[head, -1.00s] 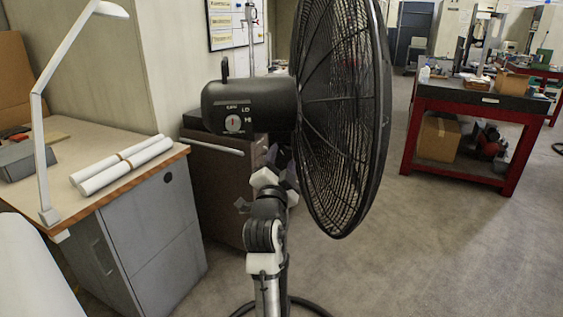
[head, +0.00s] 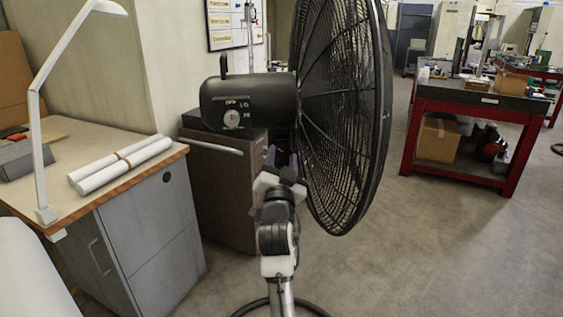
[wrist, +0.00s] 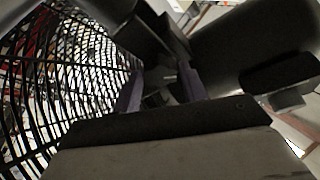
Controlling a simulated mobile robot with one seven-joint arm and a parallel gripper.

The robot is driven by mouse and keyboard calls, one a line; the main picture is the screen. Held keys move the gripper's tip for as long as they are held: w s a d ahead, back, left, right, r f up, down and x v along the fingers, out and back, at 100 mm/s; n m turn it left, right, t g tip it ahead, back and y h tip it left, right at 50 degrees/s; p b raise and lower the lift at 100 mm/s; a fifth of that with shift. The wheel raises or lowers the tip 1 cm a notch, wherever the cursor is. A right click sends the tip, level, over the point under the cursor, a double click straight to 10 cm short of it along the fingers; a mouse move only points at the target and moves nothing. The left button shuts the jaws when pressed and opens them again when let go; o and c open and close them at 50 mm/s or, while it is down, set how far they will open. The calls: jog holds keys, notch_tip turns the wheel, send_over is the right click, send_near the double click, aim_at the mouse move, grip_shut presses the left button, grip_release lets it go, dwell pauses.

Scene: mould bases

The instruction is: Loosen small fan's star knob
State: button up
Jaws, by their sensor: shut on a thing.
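The small fan is black, with a round wire cage (head: 342,110) and a motor housing (head: 248,103) with a dial on its left side. My gripper (head: 283,158) is below the housing, close behind the cage. In the wrist view, my gripper's two purplish fingers (wrist: 160,90) are closed on a dark part at the fan's neck, which I take to be the star knob (wrist: 168,78). The knob's lobes are hard to make out there. In the head view my wrist and the housing hide the knob.
The cage stands close beside my wrist on the right in the head view. A brown cabinet (head: 222,190) is behind my arm. A desk with paper rolls (head: 120,165) is at left, a red workbench (head: 470,103) at far right. Open floor lies between.

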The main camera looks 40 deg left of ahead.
jog(key=shift+w+d+n+g+y, duration=0.1)
jog(key=shift+n+g+y, duration=0.45)
jog(key=shift+n, duration=0.95)
jog(key=shift+f+t, duration=0.1)
jog(key=shift+t, duration=0.15)
jog(key=o, duration=1)
jog(key=shift+d, duration=0.1)
